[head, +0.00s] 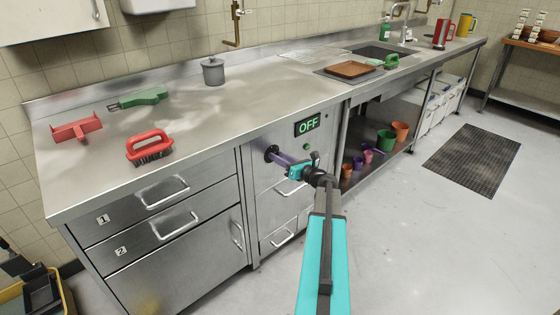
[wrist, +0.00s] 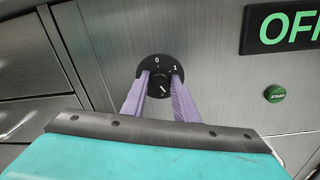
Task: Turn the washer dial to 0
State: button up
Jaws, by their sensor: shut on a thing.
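The washer dial (wrist: 158,79) is a black knob on a round black plate in the steel front panel, marked 0 at the top and 1 at the upper right. A short white line shows slanted on the knob; I cannot tell for sure which mark it points to. My gripper (wrist: 160,86) has its two purple fingers shut on the knob, one on each side. The display (head: 308,125) reads OFF.
A green START button (wrist: 275,93) sits right of the dial. Drawers with handles (head: 165,191) lie to the left. The floor to the right is clear around a dark mat (head: 472,160).

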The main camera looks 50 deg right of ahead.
jog(key=n+b, duration=0.9)
jog(key=b, duration=0.1)
jog(key=n+h+b, duration=0.1)
jog(key=n+b, duration=0.9)
jog(key=b, duration=0.1)
jog(key=f+n+b, duration=0.1)
jog(key=n+b, duration=0.8)
jog(key=b, duration=0.2)
jog(key=shift+a+n+h, duration=0.3)
jog(key=shift+n+h, duration=0.1)
jog(key=shift+r+n, duration=0.2)
jog(key=shift+n, duration=0.1)
jog(key=o, duration=1.1)
jog(key=shift+s, duration=0.15)
